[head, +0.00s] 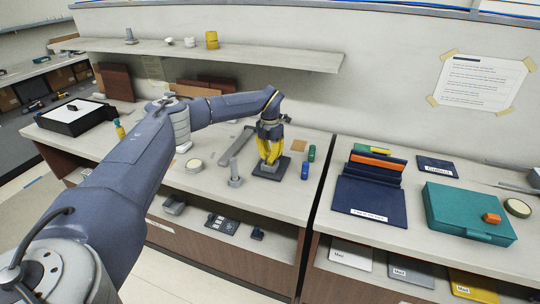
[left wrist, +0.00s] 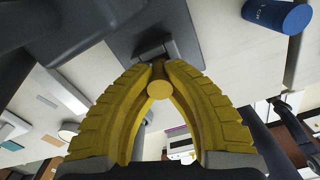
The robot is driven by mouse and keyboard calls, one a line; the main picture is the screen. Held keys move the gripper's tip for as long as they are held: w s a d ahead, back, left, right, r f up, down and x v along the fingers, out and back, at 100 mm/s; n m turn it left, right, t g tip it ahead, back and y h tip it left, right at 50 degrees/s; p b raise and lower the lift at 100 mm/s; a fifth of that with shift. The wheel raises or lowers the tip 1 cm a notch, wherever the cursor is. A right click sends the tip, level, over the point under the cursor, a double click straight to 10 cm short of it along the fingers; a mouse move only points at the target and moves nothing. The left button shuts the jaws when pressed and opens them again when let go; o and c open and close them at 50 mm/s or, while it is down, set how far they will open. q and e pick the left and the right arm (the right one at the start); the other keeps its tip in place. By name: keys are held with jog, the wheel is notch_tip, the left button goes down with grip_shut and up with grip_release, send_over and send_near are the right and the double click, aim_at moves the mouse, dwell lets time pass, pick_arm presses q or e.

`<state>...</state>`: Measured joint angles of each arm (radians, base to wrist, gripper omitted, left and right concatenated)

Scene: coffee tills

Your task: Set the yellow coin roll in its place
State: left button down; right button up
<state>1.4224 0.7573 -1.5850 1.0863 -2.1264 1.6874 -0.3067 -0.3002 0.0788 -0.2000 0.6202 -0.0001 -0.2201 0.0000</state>
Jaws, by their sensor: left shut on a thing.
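My left gripper (head: 268,160) has yellow fingers and points down over a dark flat base (head: 268,175) on the left counter. In the left wrist view, the fingertips (left wrist: 159,75) are closed on a small yellow cylinder, the yellow coin roll (left wrist: 159,90), seen by its round end. The dark base (left wrist: 185,45) shows behind the fingertips. I cannot tell whether the roll touches it. In the head view the fingers hide the roll. A blue roll (head: 304,171) and a green roll (head: 312,153) stand just right of the base. My right gripper is not in view.
A grey upright post (head: 235,172) and a grey bar (head: 237,145) are left of the base, with a round tape roll (head: 194,165) farther left. A gap separates the right counter, which holds a navy folder stand (head: 370,195) and a teal case (head: 460,210). A shelf (head: 220,56) runs above.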

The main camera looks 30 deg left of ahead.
pick_arm(q)
jog(key=c, duration=1.4)
grip_release()
jog(key=shift+c, duration=0.2)
notch_tip(320, 180, up, 12)
